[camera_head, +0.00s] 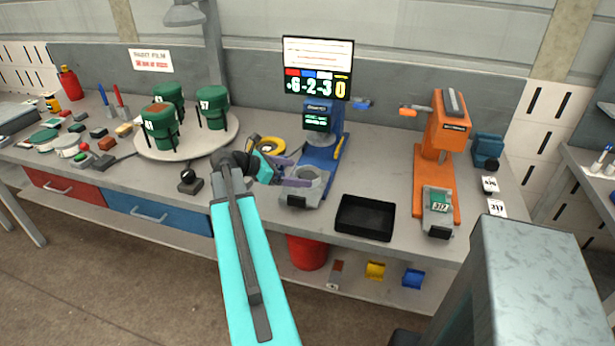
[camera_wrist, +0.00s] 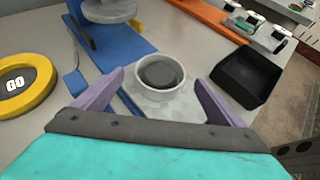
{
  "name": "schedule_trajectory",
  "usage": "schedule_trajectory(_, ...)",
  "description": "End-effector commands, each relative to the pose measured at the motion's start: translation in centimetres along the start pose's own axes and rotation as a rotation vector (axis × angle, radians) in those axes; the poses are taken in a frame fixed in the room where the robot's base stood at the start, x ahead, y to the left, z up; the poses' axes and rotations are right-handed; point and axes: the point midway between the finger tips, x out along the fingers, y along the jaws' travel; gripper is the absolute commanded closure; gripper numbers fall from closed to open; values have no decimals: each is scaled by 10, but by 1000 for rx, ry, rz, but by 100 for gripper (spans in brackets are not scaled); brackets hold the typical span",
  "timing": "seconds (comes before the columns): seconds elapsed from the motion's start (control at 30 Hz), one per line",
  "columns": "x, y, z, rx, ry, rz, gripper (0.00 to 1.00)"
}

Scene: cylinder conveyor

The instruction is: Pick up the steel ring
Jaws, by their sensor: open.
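The steel ring (camera_wrist: 160,92) is a short light-grey ring with a dark centre in the wrist view. It sits on the pale plate (camera_wrist: 190,112) in front of the blue press. It also shows in the head view (camera_head: 308,180), partly beside my fingers. My gripper (camera_wrist: 161,80) is open, with one purple finger to the left of the ring and one to the right. Gaps show between the ring and both fingers in the wrist view. My gripper also shows in the head view (camera_head: 302,171), reaching in from the left. I cannot tell the exact height of the fingertips.
The blue press (camera_head: 320,150) stands just behind the ring. A yellow-rimmed GO disc (camera_wrist: 42,95) lies to the left. A black tray (camera_head: 365,217) and an orange press (camera_head: 445,140) are to the right. A turntable (camera_head: 190,154) with green cylinders stands left.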

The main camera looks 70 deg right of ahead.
Motion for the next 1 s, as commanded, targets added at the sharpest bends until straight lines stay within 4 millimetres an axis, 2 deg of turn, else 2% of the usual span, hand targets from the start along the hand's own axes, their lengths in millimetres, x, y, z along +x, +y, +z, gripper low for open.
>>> schedule_trajectory(0.2,26,-1,1,-1,0,-2,9)
schedule_trajectory(0.37,37,0,0,-1,0,0,9)
schedule_trajectory(0.93,37,0,-1,-1,0,2,9)
schedule_trajectory(1.0,37,0,-1,-1,0,2,19)
